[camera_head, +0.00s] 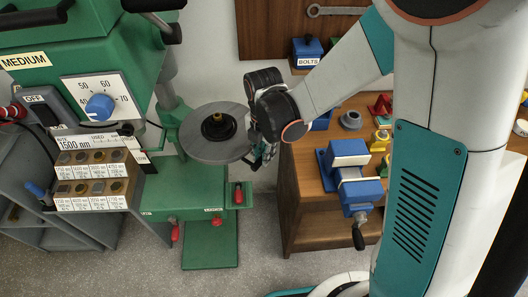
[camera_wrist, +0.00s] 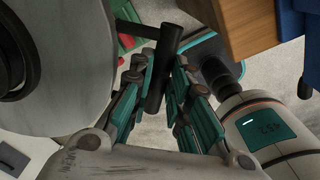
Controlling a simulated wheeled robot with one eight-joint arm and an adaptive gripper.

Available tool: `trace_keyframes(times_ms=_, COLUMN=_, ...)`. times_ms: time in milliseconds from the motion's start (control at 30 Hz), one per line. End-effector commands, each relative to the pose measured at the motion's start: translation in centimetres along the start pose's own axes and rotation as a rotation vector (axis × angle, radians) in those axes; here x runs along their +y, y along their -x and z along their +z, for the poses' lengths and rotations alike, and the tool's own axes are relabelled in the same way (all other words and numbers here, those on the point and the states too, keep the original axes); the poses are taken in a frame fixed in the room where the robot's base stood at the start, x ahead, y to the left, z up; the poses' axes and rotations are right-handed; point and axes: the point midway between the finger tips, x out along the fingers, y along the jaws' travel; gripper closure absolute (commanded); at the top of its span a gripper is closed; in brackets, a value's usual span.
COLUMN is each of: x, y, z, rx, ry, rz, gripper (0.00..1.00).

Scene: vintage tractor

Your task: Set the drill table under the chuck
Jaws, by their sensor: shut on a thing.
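The drill table is a grey round disc (camera_head: 205,147) on the green drill press, with a dark round piece with a brass-coloured centre (camera_head: 218,126) on it. In the wrist view the disc (camera_wrist: 62,75) fills the left side. My gripper (camera_wrist: 162,68) is at the table's right edge, its fingers closed around a black cylindrical handle (camera_wrist: 163,45). In the head view my wrist hides most of the gripper and the handle. I cannot clearly make out the chuck.
The green drill head (camera_head: 85,65) with its dial and switch stands left. A rack of small blocks (camera_head: 92,172) is below it. The green base (camera_head: 211,245) is under the table. A wooden bench (camera_head: 300,205) with a blue vise (camera_head: 350,175) stands close on the right.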

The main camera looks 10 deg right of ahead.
Motion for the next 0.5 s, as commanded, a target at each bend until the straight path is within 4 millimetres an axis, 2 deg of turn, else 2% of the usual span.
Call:
trace_keyframes(times_ms=267, x=0.1, y=-0.1, z=-2.6, rx=0.001, ry=-0.052, rz=0.001, gripper=1.0)
trace_keyframes(times_ms=500, x=0.6, y=-0.1, z=-7.1, rx=0.001, ry=-0.151, rz=0.001, gripper=1.0)
